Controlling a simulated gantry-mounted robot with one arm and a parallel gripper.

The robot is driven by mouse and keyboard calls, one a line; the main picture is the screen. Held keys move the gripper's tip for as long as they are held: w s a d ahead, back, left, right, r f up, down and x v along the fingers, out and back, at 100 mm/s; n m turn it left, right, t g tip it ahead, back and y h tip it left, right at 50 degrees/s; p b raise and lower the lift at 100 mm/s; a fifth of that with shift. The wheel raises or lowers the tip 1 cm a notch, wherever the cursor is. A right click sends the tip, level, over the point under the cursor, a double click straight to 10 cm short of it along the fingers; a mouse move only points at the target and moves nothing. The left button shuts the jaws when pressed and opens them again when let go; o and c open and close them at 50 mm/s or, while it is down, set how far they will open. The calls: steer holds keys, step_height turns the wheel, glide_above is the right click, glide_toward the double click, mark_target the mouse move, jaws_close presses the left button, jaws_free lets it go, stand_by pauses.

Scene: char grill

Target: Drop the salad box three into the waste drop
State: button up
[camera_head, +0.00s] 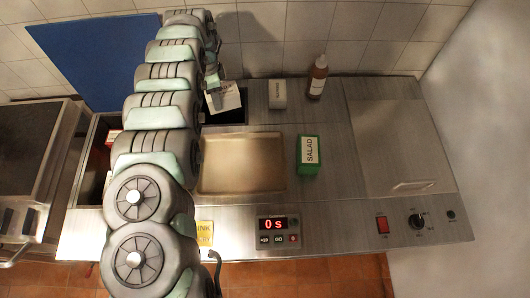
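A green box with a white SALAD label (309,152) stands on the steel counter, right of the shallow tray. No number on it is readable. My arm rises across the left of the view, and my gripper (213,82) is at its far end, near the back wall. It is small and partly hidden by my arm, so its fingers cannot be made out. Just below it is a tilted white card or label (225,98) at a dark opening (236,115) in the counter. I cannot tell whether the gripper touches it, or whether this opening is the waste drop.
A shallow metal tray (243,187) fills the counter's middle. A brown bottle (317,78) and a small pale box (277,94) stand at the back. A timer panel (278,229) reads 0 s at the front. A dark bin (92,168) is partly behind my arm. The counter's right is clear.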

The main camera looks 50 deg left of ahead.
steer(key=shift+s+a+f, duration=0.15)
steer(key=shift+s+f, duration=0.1)
steer(key=shift+f, duration=0.15)
step_height(320, 180, down, 6)
steer(key=b, duration=0.4)
steer(key=shift+r+b, duration=0.25)
steer(key=shift+b, duration=0.05)
steer(key=shift+r, duration=0.1)
steer(key=o, duration=1.6)
steer(key=shift+o, duration=0.2)
steer(key=shift+r+b, duration=0.9)
steer(key=shift+r, duration=4.5)
